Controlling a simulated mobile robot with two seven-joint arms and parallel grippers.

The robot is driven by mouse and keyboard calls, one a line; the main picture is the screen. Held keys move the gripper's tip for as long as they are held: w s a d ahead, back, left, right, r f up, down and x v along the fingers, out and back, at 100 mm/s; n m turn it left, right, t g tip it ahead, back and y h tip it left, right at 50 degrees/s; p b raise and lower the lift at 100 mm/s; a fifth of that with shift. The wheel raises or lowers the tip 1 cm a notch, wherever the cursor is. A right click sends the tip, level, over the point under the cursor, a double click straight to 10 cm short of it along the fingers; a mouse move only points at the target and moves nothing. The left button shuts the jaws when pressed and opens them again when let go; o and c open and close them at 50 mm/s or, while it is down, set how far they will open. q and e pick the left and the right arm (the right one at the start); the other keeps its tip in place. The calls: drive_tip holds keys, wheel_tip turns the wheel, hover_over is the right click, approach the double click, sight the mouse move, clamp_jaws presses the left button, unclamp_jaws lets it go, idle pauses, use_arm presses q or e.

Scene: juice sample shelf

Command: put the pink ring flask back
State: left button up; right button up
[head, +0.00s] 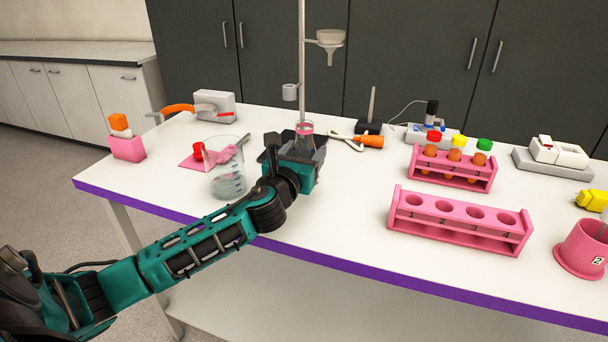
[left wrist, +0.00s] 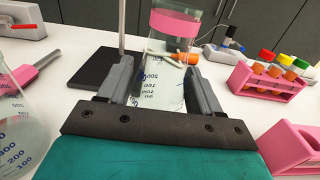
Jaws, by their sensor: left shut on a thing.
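The pink ring flask (head: 306,128) is clear glass with a pink band around its neck. In the head view it stands out above my left gripper (head: 298,158), which hides its lower part. In the left wrist view the flask (left wrist: 165,68) is between the two fingers of my left gripper (left wrist: 163,82), which is shut on it. The flask looks roughly upright, in front of the dark base (left wrist: 105,68) of a stand. I cannot tell whether its bottom touches the table. My right gripper is in neither view.
A glass beaker (head: 227,184) stands close left of my left gripper. The stand's rod (head: 302,60) rises behind the flask, with an orange-handled tool (head: 368,141) nearby. Pink racks (head: 460,238) are to the right. The white table (head: 345,205) is clear between gripper and racks.

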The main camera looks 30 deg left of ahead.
use_arm(q)
wheel_tip(320, 180, down, 4)
drive_tip(key=shift+f+b, duration=0.15)
drive_tip(key=shift+b, duration=0.55)
drive_tip(key=o, duration=1.2)
drive_tip(key=shift+o, duration=0.2)
drive_tip(key=shift+s, duration=0.1)
drive_tip(key=v, duration=1.2)
